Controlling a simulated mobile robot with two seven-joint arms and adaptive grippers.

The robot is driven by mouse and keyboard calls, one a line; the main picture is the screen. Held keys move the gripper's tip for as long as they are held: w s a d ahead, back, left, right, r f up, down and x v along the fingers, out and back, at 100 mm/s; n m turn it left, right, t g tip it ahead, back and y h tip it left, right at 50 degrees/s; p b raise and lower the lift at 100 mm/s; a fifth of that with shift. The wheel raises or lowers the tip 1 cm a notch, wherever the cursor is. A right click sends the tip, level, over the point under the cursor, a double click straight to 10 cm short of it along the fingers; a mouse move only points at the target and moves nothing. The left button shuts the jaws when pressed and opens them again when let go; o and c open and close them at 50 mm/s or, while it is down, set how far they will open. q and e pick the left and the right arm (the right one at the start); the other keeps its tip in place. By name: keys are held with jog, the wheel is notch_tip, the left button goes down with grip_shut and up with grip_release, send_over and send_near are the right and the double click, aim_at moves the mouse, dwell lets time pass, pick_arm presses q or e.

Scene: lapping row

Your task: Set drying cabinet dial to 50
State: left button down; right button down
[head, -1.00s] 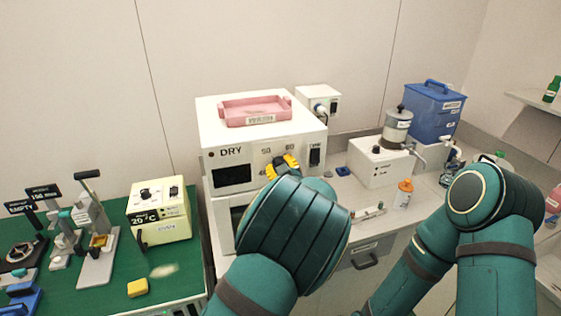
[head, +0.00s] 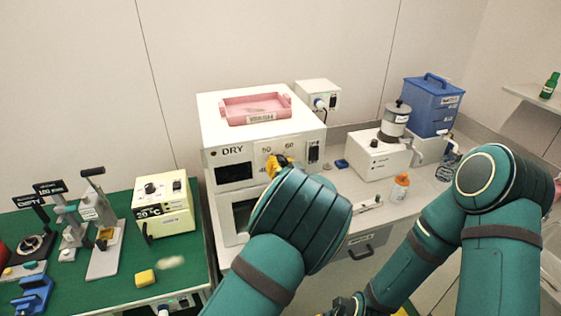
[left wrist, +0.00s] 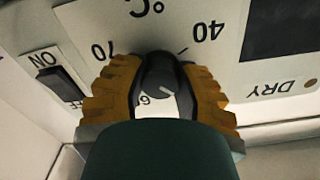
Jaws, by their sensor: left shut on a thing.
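The drying cabinet (head: 235,112) is a white box marked DRY, with a dark display window and numbers on its front. Its dial (left wrist: 160,78) is a dark round knob with a short pale mark slanting toward the right in the left wrist view. There the panel appears upside down, with 40 and 70 readable; the 50 is hidden behind a finger. My left gripper (head: 277,165) has yellow pads shut around the dial, one on each side (left wrist: 160,92). In the head view 50 and 60 show above it. My right gripper (head: 345,304) barely shows at the bottom edge.
A pink tray (head: 257,108) lies on the cabinet. An ON/OFF switch (left wrist: 62,78) sits beside the dial. A cream 20°C box (head: 165,203) stands left on the green mat (head: 120,284). A white machine (head: 376,160) and blue container (head: 433,105) stand right.

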pick_arm(q)
jog(key=shift+m, duration=0.4)
jog(key=c, duration=0.6)
grip_release()
jog(key=v, duration=1.2)
